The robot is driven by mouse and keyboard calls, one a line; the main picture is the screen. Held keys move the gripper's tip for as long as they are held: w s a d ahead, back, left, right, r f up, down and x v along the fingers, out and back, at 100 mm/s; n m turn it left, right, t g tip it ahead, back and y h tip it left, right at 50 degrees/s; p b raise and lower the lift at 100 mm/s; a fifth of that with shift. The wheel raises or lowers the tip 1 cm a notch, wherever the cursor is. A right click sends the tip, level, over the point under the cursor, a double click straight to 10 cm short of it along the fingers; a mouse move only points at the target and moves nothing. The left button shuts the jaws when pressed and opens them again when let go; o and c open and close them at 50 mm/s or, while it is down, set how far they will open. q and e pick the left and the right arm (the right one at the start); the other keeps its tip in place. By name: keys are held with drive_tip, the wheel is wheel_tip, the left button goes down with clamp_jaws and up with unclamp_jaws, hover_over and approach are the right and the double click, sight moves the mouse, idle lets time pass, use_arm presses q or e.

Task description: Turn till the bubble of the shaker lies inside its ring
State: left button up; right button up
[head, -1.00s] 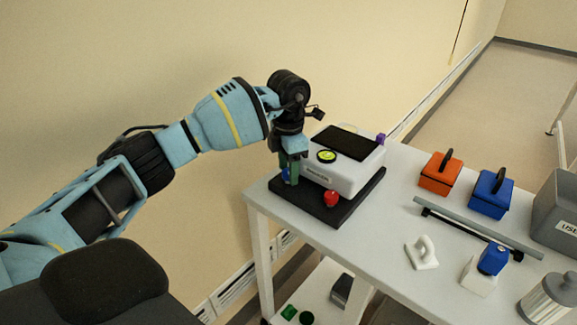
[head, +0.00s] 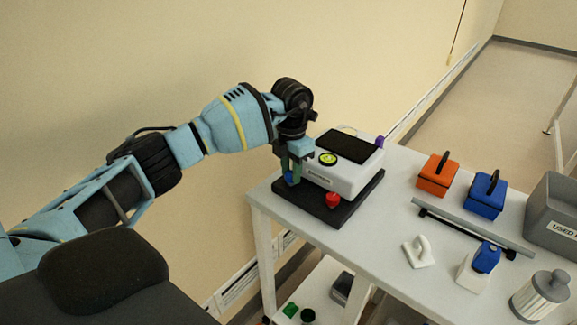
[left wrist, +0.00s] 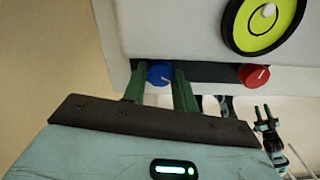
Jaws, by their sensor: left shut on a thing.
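The shaker (head: 345,178) is a white box with a dark top, on a black base plate. Its round yellow-green level (head: 328,158) sits on the top near corner. In the left wrist view the level (left wrist: 240,25) is cut by the top edge; its white bubble (left wrist: 268,11) shows near the small ring, but I cannot tell exactly how it sits in it. My left gripper (left wrist: 160,82) is shut on the blue knob (left wrist: 160,73), green fingers on either side. A red knob (left wrist: 255,75) is to its right, untouched. A small distant gripper, seemingly my right one (left wrist: 263,113), shows at lower right.
A wall is behind my arm.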

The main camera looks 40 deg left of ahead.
use_arm(q)
drive_tip(key=shift+r+n+p, duration=0.35)
drive_tip(key=shift+n+p, duration=0.15)
drive_tip(key=shift+n, duration=0.5)
drive_tip(key=n+p, duration=0.1)
drive_tip(key=n, duration=0.2)
drive_tip(key=shift+n+p, duration=0.4)
drive_tip(key=shift+w+n+p, duration=0.1)
drive_tip(key=shift+n+p, duration=0.4)
drive_tip(key=shift+n, duration=0.7)
drive_tip(key=shift+f+n+p, duration=0.1)
drive_tip(key=shift+n+p, duration=0.2)
drive_tip(key=shift+n, duration=1)
use_arm(e)
drive_tip(key=w+d+r+t, duration=0.1)
drive_tip(key=w+r, duration=0.4)
drive_tip(key=r, duration=0.1)
drive_tip(key=shift+w+r+t, duration=0.2)
drive_tip(key=shift+r+t, duration=0.2)
use_arm(q)
drive_tip(key=shift+f, duration=0.1)
use_arm(e)
drive_tip(key=shift+w, duration=0.1)
use_arm(q)
drive_tip(key=o, duration=1)
drive_tip(key=shift+a, duration=0.1)
use_arm(e)
drive_tip(key=shift+r, duration=0.1)
use_arm(q)
drive_tip(key=shift+f, duration=0.1)
